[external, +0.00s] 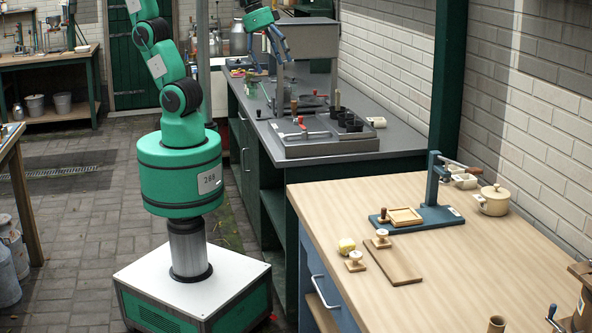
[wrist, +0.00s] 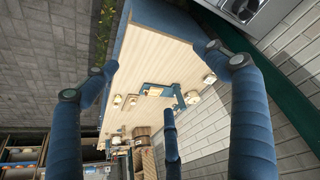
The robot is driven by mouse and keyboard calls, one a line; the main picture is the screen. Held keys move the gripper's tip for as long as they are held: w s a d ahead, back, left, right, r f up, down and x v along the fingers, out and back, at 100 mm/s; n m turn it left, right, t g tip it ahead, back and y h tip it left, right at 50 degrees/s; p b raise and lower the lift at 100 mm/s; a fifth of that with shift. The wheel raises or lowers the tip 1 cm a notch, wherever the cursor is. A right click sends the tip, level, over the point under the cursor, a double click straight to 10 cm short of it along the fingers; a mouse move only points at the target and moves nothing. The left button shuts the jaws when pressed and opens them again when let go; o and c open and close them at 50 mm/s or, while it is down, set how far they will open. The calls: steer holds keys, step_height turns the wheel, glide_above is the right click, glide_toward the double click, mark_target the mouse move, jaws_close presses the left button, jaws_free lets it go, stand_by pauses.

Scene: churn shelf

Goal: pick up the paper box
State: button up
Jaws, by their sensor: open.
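My gripper (external: 275,52) hangs high over the dark grey counter in the external view. Its blue fingers stand wide apart and empty in the wrist view (wrist: 164,76). No thing is clearly recognisable as a paper box. A small cream block (external: 377,122) lies at the right edge of the dark counter, and a small pale box-like thing (external: 465,181) sits beside the blue press; I cannot tell whether either is paper. The gripper is well away from both.
The wooden table (external: 440,270) bears a blue press (external: 425,218), a cream pot (external: 494,200), a brown board (external: 393,262) and small knobbed stamps. The dark counter (external: 400,140) holds a grey tray with tools. A green post (external: 449,80) stands at the wall.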

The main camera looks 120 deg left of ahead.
steer(key=w+a+r+n+g+p, duration=0.25)
steer(key=w+a+n+p, duration=0.3)
steer(key=w+a, duration=0.75)
steer(key=w+a+f+n+p, duration=0.1)
steer(key=w+a+n+p, duration=0.15)
steer(key=a, duration=0.65)
steer(key=w+a+f+n+p, duration=0.2)
steer(key=w+a+n, duration=0.1)
steer(key=a, duration=0.6)
steer(key=n+g+p, duration=0.2)
steer(key=n+p, duration=0.7)
steer(key=n, duration=0.2)
glide_above(376, 123)
steer(key=s+a, duration=0.1)
steer(key=a, duration=0.2)
step_height(376, 123, down, 20)
steer(key=shift+s+f+h, duration=0.1)
steer(key=shift+f+h, duration=0.05)
steer(key=shift+h, duration=0.25)
steer(key=shift+d, duration=0.1)
steer(key=shift+f, duration=4.25)
steer(key=shift+f, duration=0.1)
